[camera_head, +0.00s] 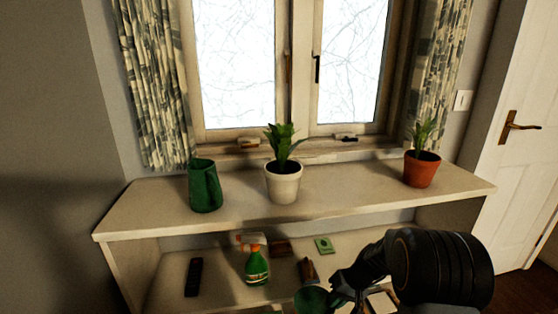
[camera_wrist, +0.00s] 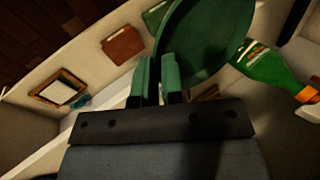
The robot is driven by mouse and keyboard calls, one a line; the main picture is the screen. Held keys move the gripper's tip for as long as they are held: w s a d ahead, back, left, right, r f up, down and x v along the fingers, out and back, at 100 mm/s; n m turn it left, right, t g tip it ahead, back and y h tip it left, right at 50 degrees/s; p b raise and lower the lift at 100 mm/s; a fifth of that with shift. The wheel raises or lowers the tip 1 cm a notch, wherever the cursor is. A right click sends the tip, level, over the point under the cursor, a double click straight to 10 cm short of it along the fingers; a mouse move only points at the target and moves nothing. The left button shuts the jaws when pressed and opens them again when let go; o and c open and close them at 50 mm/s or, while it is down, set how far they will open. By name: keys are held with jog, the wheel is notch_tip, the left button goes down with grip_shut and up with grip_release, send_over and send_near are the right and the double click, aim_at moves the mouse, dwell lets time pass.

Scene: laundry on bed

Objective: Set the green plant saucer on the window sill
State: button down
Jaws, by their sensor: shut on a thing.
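The green plant saucer (camera_head: 311,299) is at the bottom of the head view, in front of the lower shelf. It also fills the upper middle of the wrist view (camera_wrist: 215,38), tilted on its edge. My gripper (camera_wrist: 157,80) is shut on its rim. In the head view my gripper (camera_head: 338,294) is just right of the saucer, partly hidden by my dark wrist. The window sill (camera_head: 318,149) runs below the window, behind the cabinet top, well above and beyond my gripper.
On the cabinet top (camera_head: 334,189) stand a green jug (camera_head: 205,186), a white-potted plant (camera_head: 283,184) and a red-potted plant (camera_head: 421,169). Small items lie on the sill (camera_head: 248,142) (camera_head: 346,137). The lower shelf holds a spray bottle (camera_head: 257,267) and a black remote (camera_head: 194,277).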

notch_tip(320, 180, up, 26)
jog(key=p, duration=2.5)
notch_tip(320, 180, down, 9)
jog(key=s, duration=0.2)
